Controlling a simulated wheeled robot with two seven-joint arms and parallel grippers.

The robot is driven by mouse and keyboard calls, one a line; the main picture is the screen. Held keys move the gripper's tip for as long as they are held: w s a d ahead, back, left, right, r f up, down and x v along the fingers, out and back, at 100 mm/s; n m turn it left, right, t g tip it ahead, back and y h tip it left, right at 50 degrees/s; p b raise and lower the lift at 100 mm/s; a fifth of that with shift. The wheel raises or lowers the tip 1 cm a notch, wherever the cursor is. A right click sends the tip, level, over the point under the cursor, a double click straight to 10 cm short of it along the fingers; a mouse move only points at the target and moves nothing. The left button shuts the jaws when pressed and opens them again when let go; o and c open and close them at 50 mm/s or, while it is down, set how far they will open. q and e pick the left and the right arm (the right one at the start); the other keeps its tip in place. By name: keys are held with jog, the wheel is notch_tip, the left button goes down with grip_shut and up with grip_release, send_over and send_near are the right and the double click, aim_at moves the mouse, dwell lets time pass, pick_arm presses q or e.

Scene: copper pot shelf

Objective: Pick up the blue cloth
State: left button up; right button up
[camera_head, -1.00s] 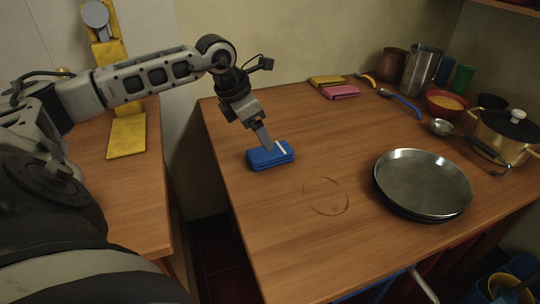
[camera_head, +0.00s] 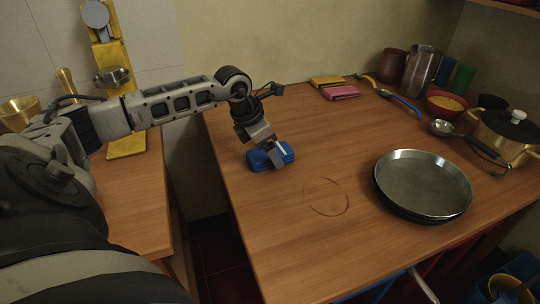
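The blue cloth (camera_head: 288,153) is a folded, thick blue pad with a pale stripe, lying on the wooden table (camera_head: 300,235) near its left edge. My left gripper (camera_head: 277,160) reaches down onto it from the upper left. Its fingers overlap the middle of the cloth and hide part of it. I cannot tell whether the fingers are closed on the cloth. The cloth appears to rest on the table. My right gripper is not in view.
A stack of metal pans (camera_head: 422,183) sits to the right. Yellow (camera_head: 327,81) and pink (camera_head: 341,92) folded cloths lie at the back. A red bowl (camera_head: 445,103) and a lidded pot (camera_head: 505,135) stand at the right. The table's front left is clear.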

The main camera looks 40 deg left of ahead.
pick_arm(q)
jog(key=shift+f, duration=0.2)
dwell(0.4)
jog(key=c, duration=1.1)
jog(key=shift+r, duration=0.1)
jog(key=shift+r, duration=0.5)
notch_tip(320, 180, up, 3)
jog(key=shift+f, duration=0.1)
jog(key=s+d+r, duration=0.1)
jog(key=d+r, duration=0.2)
jog(key=d, duration=0.1)
jog(key=s+d+r, duration=0.2)
jog(key=d+r, duration=0.1)
jog(key=d, duration=0.2)
jog(key=s+d+r, duration=0.1)
jog(key=d+r, duration=0.2)
jog(key=d, duration=0.1)
jog(key=shift+s+d+r+p, duration=0.15)
jog(key=shift+s+r+p, duration=0.1)
jog(key=shift+p, duration=0.15)
jog(key=shift+o, duration=0.6)
